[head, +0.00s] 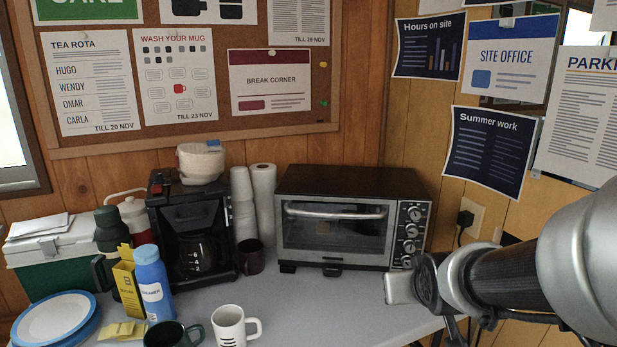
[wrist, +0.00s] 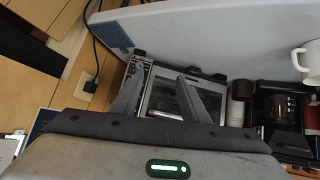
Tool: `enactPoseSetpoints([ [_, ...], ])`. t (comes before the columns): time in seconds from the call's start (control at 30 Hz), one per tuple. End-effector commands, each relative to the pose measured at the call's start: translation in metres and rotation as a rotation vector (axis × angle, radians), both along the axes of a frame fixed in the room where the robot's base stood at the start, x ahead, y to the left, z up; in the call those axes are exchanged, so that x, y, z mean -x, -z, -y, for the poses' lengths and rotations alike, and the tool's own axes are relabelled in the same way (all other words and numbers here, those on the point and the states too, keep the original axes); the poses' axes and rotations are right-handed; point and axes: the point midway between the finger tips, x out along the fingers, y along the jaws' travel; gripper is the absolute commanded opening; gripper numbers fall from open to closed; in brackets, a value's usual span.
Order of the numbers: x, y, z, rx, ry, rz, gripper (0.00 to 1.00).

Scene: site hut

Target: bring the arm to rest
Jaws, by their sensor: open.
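My arm reaches in from the right edge of the head view, with its wrist beside the toaster oven's right side. My gripper shows in the wrist view (wrist: 160,100), its two fingers spread wide apart with nothing between them. In the head view the fingers are mostly hidden behind the wrist. The toaster oven (head: 340,184) stands on the table, its door shut. In the wrist view the oven (wrist: 165,98) lies beyond the fingers; whether they touch it I cannot tell, though they look apart.
The grey table (head: 300,300) is clear in front of the oven. A white mug (head: 230,326), a dark mug (head: 172,336), a blue creamer bottle (head: 152,282) and blue-rimmed plates (head: 58,318) stand front left. A coffee maker (head: 192,240) stands left of the oven. A plugged-in cable (wrist: 95,45) hangs at the wall.

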Motion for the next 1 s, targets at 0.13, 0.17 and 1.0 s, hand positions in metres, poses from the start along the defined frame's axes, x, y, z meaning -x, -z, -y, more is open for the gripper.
enactPoseSetpoints([
  [0.13, 0.058, -0.027, -0.020, -0.035, 0.005, -0.112, 0.41],
  [0.17, 0.068, -0.030, -0.023, -0.042, 0.007, -0.134, 0.41],
  [1.0, 0.182, -0.183, -0.052, -0.110, -0.012, -0.347, 0.41],
])
